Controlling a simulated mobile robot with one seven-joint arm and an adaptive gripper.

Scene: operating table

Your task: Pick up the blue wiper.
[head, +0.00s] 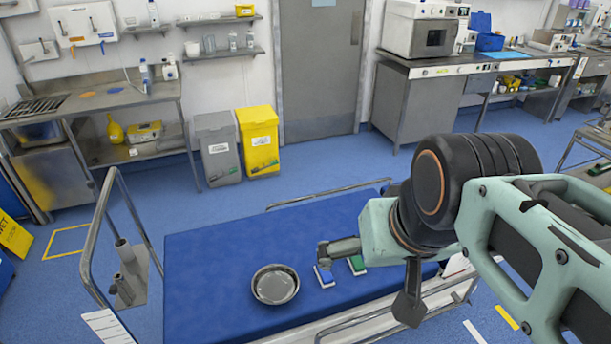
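The blue wiper (325,277) is a small blue and white block lying on the blue operating table (215,270), right of a round metal bowl. My gripper (323,262) shows small and grey just above the wiper's far end, and overlaps it in this view. I cannot tell whether it touches the wiper, and its fingers are too small to show whether they are open or shut. A similar green wiper (357,265) lies just to the right, close under my arm.
The metal bowl (275,284) stands just left of the blue wiper. Metal side rails (99,225) rise at the table's left end. The table's left part is bare. Yellow (259,142) and grey bins (217,150) stand behind on the floor.

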